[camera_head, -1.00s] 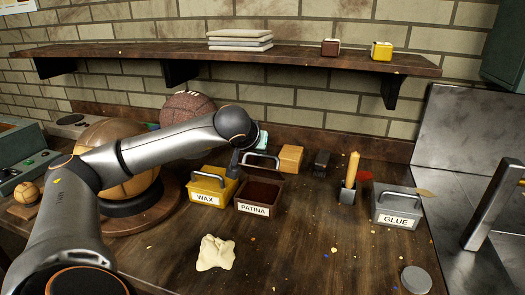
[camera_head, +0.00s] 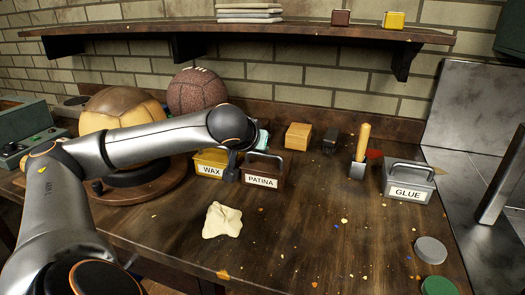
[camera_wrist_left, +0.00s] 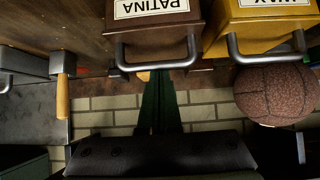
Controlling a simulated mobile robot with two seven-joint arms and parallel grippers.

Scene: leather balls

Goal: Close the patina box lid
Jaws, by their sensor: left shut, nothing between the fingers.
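The brown patina box (camera_head: 262,175) stands on the bench beside the yellow wax box (camera_head: 210,163). Its lid looks down on the box, with the metal handle (camera_head: 266,155) on top and no dark opening showing. In the left wrist view the patina box (camera_wrist_left: 150,28) appears upside down at the top, its handle (camera_wrist_left: 157,62) jutting toward the fingers. My right gripper is not in view.
A grey glue box (camera_head: 408,183) and a wooden-handled tool (camera_head: 361,150) stand to the right. A cream cloth (camera_head: 222,220) lies in front. A brown ball (camera_head: 197,90) and a larger tan ball (camera_head: 122,108) are behind my left arm. The bench centre is mostly clear.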

